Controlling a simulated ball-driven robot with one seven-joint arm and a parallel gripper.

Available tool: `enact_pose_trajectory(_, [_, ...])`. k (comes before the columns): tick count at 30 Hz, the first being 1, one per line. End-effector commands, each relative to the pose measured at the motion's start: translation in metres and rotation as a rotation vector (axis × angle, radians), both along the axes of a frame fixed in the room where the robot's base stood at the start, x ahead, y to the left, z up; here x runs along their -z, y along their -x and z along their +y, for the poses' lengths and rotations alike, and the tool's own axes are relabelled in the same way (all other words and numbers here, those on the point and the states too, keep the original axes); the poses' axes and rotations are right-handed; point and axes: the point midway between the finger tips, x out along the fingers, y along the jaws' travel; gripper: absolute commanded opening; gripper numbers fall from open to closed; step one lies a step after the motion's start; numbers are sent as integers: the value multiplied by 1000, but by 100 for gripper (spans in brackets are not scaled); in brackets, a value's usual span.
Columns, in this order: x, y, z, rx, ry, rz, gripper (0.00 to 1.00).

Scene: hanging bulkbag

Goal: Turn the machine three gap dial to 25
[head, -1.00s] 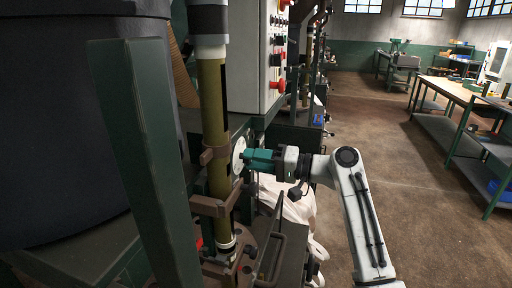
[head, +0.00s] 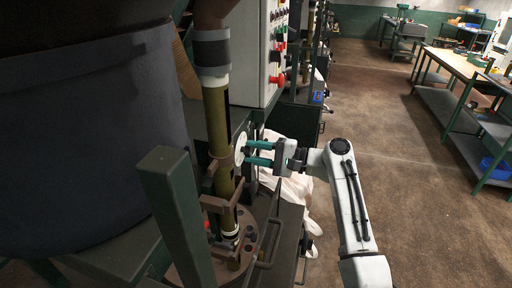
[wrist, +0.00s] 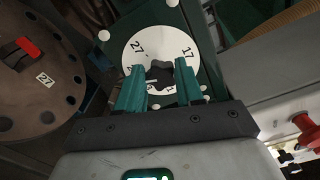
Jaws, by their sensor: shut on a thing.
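The gap dial (wrist: 163,37) is a white disc with black numbers, and 27 and 17 can be read in the wrist view. In the head view the dial (head: 239,149) is seen nearly edge-on beside an olive column. Its dark knob (wrist: 160,72) stands at the disc's middle. My gripper (wrist: 159,76) has its two teal fingers on either side of the knob and is shut on it. In the head view my gripper (head: 248,153) reaches the dial from the right. The fingers hide the lower part of the scale, so the set value cannot be read.
A brown round plate (wrist: 35,75) with a red marker and a 27 label lies left in the wrist view. A control box (head: 258,55) with red buttons stands above the dial. A green post (head: 176,215) is in front at left.

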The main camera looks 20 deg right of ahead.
Motion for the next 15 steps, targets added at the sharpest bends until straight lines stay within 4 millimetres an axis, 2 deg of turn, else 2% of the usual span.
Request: enact_pose_trajectory(15, [0,-1,-3,9,-20,25,6])
